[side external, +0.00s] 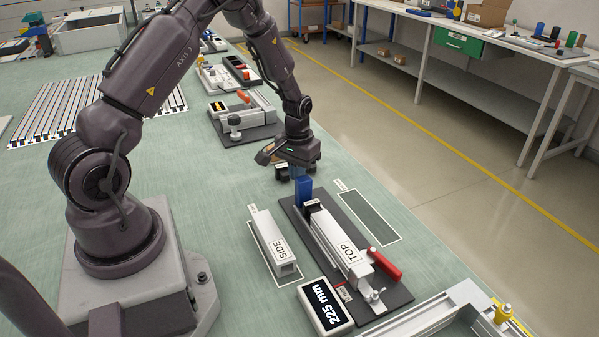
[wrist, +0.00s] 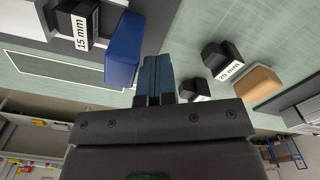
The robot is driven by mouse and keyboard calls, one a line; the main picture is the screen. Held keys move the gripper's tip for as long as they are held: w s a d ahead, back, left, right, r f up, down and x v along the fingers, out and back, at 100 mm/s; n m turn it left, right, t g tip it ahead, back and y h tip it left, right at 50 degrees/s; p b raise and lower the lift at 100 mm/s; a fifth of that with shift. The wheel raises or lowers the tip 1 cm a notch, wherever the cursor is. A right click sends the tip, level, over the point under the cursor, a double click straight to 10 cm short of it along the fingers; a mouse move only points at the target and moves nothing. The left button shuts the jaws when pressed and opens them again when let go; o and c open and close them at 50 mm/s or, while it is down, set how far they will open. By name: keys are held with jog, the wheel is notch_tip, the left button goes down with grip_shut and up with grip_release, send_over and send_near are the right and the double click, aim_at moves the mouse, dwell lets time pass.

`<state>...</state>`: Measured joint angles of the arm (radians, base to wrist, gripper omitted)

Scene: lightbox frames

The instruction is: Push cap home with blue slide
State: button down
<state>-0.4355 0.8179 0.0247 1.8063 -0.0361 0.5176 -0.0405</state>
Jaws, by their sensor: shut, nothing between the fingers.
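The blue slide (side external: 304,190) stands upright at the far end of the dark jig plate (side external: 392,297). The black cap (side external: 312,205) is just in front of it, at the far end of the light profile marked TOP (side external: 345,246). In the wrist view the blue slide (wrist: 125,48) lies beside the black cap (wrist: 78,22) marked 15 mm. Whether cap and profile touch is unclear. My gripper (side external: 299,175) is low behind the slide. In the wrist view its fingers (wrist: 157,78) are together and empty, close beside the slide; contact cannot be told.
A red-handled clamp (side external: 384,264) is on the jig's right. Black blocks, one marked 25 mm (wrist: 222,60), and a tan block (wrist: 256,84) sit near my fingers. An empty outlined mat (side external: 369,217) lies right.

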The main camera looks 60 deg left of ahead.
aim_at(305, 180)
jog(key=shift+d, duration=2.75)
jog(key=shift+a, duration=0.7)
jog(key=shift+a+r, duration=0.1)
jog(key=shift+r, duration=3.4)
